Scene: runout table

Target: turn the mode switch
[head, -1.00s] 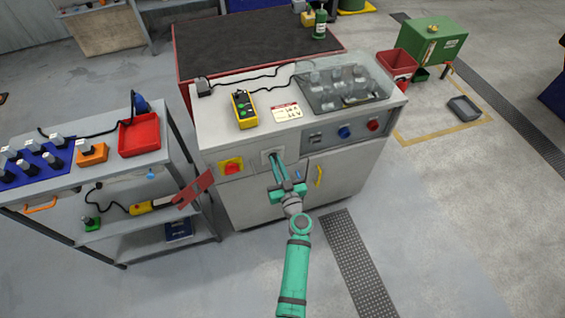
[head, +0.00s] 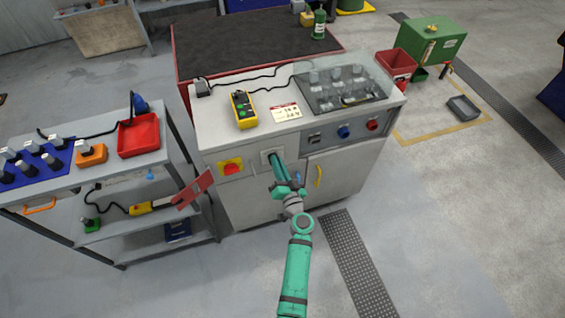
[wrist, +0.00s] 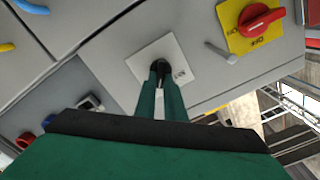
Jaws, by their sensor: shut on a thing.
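The mode switch is a small dark knob (wrist: 160,64) on a pale square plate (wrist: 182,53), on the front of the grey cabinet. In the head view the plate (head: 265,155) sits right of the red-and-yellow switch. My gripper (wrist: 160,72) is shut on the knob, its two green fingers reaching straight in to the panel. It also shows in the head view (head: 275,157). The fingertips hide much of the knob, so its setting cannot be read. Lettering on the plate is partly visible in the wrist view.
A red rotary switch on a yellow plate (head: 231,167) is left of my gripper, with a small grey lever (wrist: 218,50) between. Blue (head: 344,132) and red (head: 372,125) knobs are to the right. A yellow handle (head: 319,176) projects below right. A shelf cart (head: 150,180) stands left.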

